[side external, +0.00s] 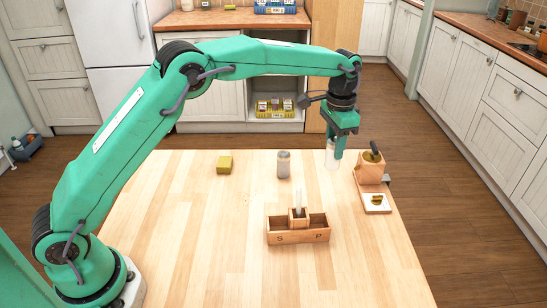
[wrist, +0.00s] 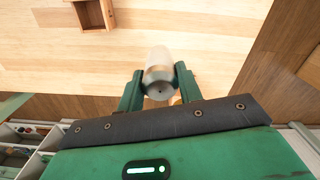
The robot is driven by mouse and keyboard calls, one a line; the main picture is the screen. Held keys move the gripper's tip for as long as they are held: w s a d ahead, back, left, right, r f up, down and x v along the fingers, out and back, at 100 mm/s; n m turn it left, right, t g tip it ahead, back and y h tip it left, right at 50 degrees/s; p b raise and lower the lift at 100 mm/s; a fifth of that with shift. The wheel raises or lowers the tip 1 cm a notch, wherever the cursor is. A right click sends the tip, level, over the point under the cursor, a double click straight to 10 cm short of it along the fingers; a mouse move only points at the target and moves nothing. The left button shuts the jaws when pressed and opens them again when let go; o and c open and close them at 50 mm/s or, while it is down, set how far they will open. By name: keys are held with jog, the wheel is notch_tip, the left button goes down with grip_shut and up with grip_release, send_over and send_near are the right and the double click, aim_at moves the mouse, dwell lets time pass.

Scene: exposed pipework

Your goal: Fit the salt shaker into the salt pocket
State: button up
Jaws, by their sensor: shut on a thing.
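The pale, whitish salt shaker (side external: 331,154) is held in my gripper (side external: 335,160), above the table's far right part. In the wrist view the shaker (wrist: 158,72) sits between the two green fingers, its grey metal end facing the camera. The wooden caddy (side external: 313,236) stands lower and nearer, to the left of my gripper. Its left pocket is marked S, the salt pocket (side external: 281,222), and its right pocket is marked P; both look empty. Part of the caddy shows at the top left of the wrist view (wrist: 92,27).
A grey shaker (side external: 284,164) stands on the table behind the caddy. A small box (side external: 298,214) with a white upright item sits mid-caddy. A yellow-green block (side external: 224,165) lies left; a wooden holder (side external: 370,168) and small board (side external: 375,203) stand right. The table's front is clear.

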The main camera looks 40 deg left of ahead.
dwell(0.4)
jog(key=shift+s+d+r, duration=0.2)
jog(key=shift+s+d, duration=0.2)
jog(key=shift+s, duration=0.05)
jog(key=s+d, duration=0.3)
jog(key=s, duration=1)
jog(key=s+d, duration=0.3)
jog(key=s, duration=1.1)
jog(key=shift+s+d+r, duration=0.15)
jog(key=shift+d+r, duration=0.1)
jog(key=shift+r, duration=0.1)
send_near(298, 224)
jog(key=s+a+f, duration=0.2)
jog(key=a+f, duration=0.2)
jog(key=shift+w+a+f, duration=0.1)
jog(key=shift+a+f, duration=0.1)
jog(key=shift+f, duration=1.75)
jog(key=shift+f, duration=0.15)
